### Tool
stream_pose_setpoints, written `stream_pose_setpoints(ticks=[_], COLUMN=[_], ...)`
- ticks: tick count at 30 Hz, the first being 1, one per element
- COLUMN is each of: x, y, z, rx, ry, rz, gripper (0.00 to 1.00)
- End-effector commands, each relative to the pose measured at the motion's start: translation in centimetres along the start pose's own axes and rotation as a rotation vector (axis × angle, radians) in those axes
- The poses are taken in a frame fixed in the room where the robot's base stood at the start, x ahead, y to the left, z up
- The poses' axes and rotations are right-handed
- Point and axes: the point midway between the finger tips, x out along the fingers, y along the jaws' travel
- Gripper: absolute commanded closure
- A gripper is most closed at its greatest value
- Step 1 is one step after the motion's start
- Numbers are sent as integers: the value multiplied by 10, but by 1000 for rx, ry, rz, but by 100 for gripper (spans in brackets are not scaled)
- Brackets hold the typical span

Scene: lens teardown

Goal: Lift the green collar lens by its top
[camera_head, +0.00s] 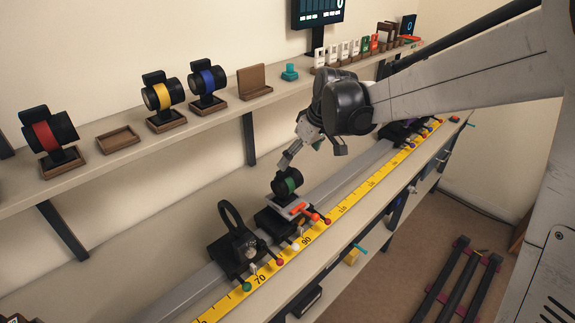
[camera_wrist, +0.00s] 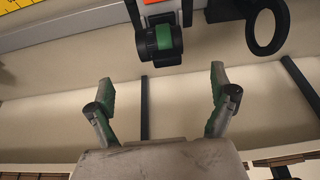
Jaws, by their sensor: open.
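The green collar lens (camera_head: 288,182) is a short black barrel with a green band. It sits on a carriage (camera_head: 272,222) on the grey rail. It also shows in the wrist view (camera_wrist: 160,42) near the top edge, beyond my fingertips and roughly between them sideways. My gripper (camera_head: 312,156) is open and empty, close above and behind the lens, with one finger near the lens top. In the wrist view my gripper (camera_wrist: 163,76) has its two fingers spread wide, with nothing between them. No contact with the lens is visible.
A black ring holder (camera_head: 232,222) stands on the rail left of the lens. A yellow scale (camera_head: 280,262) runs along the front of the rail. The wall shelf (camera_head: 200,122) behind holds red, yellow and blue collar lenses and empty wooden trays. The rail right of the lens is partly clear.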

Motion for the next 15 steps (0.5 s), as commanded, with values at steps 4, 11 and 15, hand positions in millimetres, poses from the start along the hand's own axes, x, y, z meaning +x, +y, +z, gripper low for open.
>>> stream_pose_setpoints(ticks=[4, 11, 15], x=[14, 52, 72], y=[0, 0, 0], z=[-2, -1, -1], rx=[-4, -4, -4], ry=[-1, -1, -1], rz=[-3, -2, -2], gripper=[9, 9, 9])
